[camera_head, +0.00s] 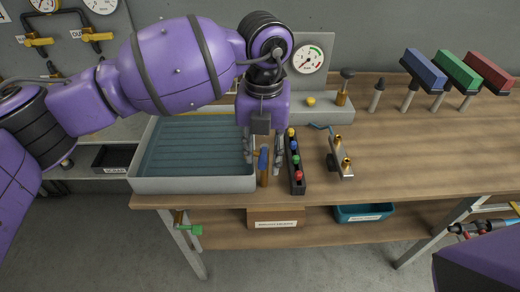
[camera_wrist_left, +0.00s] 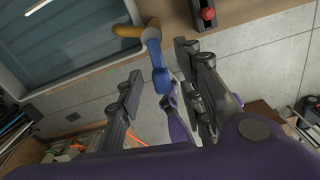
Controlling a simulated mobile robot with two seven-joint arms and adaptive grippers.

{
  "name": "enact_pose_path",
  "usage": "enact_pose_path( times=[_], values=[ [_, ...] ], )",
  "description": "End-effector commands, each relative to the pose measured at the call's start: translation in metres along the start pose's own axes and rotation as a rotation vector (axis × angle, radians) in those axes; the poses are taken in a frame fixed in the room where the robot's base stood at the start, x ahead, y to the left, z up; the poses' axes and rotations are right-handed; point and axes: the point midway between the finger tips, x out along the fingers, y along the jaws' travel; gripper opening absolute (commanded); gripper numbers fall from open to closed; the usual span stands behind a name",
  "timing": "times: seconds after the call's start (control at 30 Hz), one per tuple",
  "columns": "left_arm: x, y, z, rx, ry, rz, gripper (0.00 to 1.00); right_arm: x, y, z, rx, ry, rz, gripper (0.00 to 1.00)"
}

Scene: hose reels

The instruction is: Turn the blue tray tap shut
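The grey-rimmed tray (camera_head: 190,185) stands on the left of the bench. The blue tray tap (camera_head: 263,158) is by its front right corner, with a blue handle on a brass body (camera_head: 264,178). In the left wrist view the blue handle (camera_wrist_left: 159,78) hangs below the curved brass spout (camera_wrist_left: 128,30). My left gripper (camera_head: 263,152) points down at the tap. Its fingers are apart, one on each side of the blue handle, and a gap shows on both sides in the wrist view (camera_wrist_left: 160,64). My right gripper is out of view.
A dark rack (camera_head: 297,180) with coloured knobs stands close right of the tap. A brass fitting (camera_head: 342,165) is further right. A gauge panel (camera_head: 308,75) stands behind. A green-handled tap (camera_head: 196,229) hangs below the bench. The bench's right part is mostly clear.

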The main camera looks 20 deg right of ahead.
Motion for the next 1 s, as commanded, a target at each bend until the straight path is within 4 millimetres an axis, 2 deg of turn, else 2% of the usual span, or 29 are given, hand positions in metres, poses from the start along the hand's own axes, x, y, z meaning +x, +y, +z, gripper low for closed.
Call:
enact_pose_path(
  times=[0.3, 0.57, 1.0],
  values=[
    [0.0035, -0.0003, 0.0, 0.0, 0.0, -0.001, 0.33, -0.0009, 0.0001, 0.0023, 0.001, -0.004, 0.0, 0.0],
    [0.0034, -0.0004, 0.0, 0.001, 0.0, -0.001, 0.0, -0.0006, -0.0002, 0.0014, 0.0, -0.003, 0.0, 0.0],
    [0.0028, 0.0023, 0.0002, 0.063, -0.001, -0.001, 0.0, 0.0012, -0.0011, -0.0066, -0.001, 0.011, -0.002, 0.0]
  ],
)
